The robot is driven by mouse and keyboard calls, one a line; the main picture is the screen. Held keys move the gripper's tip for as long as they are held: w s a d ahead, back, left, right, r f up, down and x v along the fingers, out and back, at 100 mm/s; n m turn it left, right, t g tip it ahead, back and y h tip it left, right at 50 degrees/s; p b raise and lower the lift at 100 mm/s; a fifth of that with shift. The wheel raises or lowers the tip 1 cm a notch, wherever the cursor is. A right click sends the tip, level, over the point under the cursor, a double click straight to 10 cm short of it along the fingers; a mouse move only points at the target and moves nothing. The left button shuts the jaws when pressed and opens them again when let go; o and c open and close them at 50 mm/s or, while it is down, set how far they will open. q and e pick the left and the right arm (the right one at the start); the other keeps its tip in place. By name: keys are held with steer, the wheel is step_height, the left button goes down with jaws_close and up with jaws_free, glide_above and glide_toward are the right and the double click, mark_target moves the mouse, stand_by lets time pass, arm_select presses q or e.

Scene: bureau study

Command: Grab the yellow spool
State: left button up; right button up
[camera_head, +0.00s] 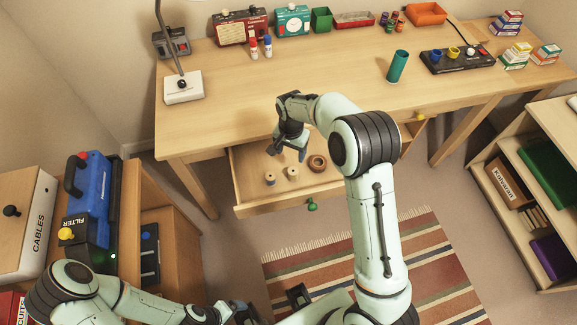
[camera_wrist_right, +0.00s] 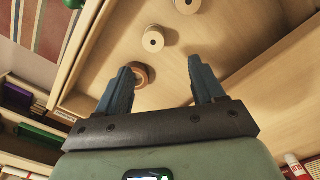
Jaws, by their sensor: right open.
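An open drawer (camera_head: 245,208) under the desk holds two pale, cream-coloured spools (camera_head: 270,178) (camera_head: 293,172) and a brown ring-shaped roll (camera_head: 317,162). None of them looks strongly yellow. My right gripper (camera_head: 287,153) is open and empty above the drawer, behind the spools. In the right wrist view its fingers (camera_wrist_right: 163,65) point toward the drawer floor. A pale spool (camera_wrist_right: 153,40) lies beyond the gap between the fingertips, another (camera_wrist_right: 187,5) is at the top edge, and the brown roll (camera_wrist_right: 140,72) is partly behind one finger. My left gripper (camera_head: 243,313) is low at the bottom edge; its jaws are unclear.
The desk (camera_head: 310,75) above the drawer is mostly bare. A green cylinder (camera_head: 397,66) and a black board with a yellow cup (camera_head: 453,52) stand at its right. Small coloured items (camera_head: 393,22) stand at the back. The drawer front has a green knob (camera_head: 311,205).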

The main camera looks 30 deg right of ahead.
glide_above(293, 171)
step_height(293, 171, down, 6)
steer(key=shift+w+a+f, duration=0.1)
steer(key=shift+w+a, duration=0.05)
steer(key=shift+f, duration=2.9)
steer(key=c, duration=1.1)
